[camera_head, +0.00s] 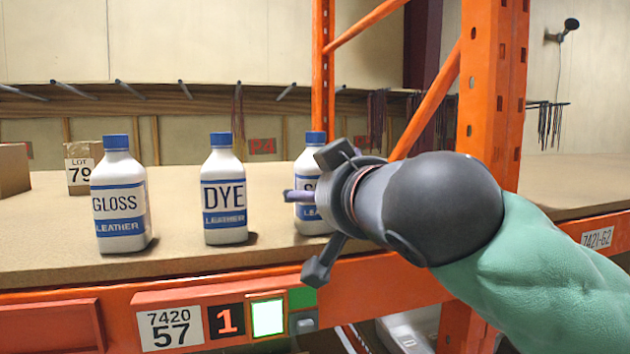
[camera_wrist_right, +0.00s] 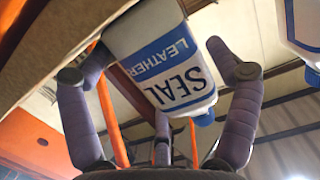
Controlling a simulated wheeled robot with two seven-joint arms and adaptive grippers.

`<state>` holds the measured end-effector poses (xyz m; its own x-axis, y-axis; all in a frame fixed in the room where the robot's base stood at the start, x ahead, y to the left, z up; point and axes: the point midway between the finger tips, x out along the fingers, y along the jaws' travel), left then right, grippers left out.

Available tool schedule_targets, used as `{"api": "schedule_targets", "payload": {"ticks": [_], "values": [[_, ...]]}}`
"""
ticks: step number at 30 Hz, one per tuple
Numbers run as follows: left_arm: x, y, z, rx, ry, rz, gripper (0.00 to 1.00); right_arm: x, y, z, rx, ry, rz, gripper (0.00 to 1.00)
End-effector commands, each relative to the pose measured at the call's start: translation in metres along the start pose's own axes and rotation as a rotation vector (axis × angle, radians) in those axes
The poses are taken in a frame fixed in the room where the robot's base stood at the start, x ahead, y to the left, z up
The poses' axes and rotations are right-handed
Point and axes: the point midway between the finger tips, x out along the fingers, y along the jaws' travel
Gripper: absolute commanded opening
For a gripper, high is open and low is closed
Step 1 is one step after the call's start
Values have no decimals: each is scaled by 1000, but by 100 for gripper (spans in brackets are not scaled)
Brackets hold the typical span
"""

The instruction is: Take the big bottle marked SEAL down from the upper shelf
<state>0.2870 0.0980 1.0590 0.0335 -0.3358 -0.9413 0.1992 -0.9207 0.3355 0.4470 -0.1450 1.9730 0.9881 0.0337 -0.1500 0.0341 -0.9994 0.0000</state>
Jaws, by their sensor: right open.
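The SEAL bottle (camera_head: 309,213) is white with a blue cap and blue band. It stands on the upper shelf (camera_head: 60,262), the rightmost of three bottles, partly hidden behind my right gripper (camera_head: 312,212). In the right wrist view the SEAL bottle (camera_wrist_right: 172,55) shows upside down, its label reading SEAL LEATHER. The right gripper's fingers (camera_wrist_right: 160,78) are spread open on either side of it. I cannot tell whether they touch it. My left gripper is not in view.
A DYE bottle (camera_head: 223,193) and a GLOSS bottle (camera_head: 120,198) stand to the left on the same shelf. A LOT 79 box (camera_head: 80,167) is behind them. An orange rack upright (camera_head: 490,90) rises at the right. An orange beam (camera_head: 80,302) edges the shelf.

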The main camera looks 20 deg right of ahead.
Motion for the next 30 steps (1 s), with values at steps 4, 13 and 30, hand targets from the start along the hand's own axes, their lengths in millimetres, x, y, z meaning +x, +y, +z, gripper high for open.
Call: {"api": "schedule_targets", "payload": {"ticks": [4,13,30], "values": [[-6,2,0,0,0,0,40,13,0,-1,0,-1,2,89],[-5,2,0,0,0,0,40,16,0,0,1,0,0,83],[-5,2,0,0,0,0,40,15,0,-2,1,1,0,32]]}}
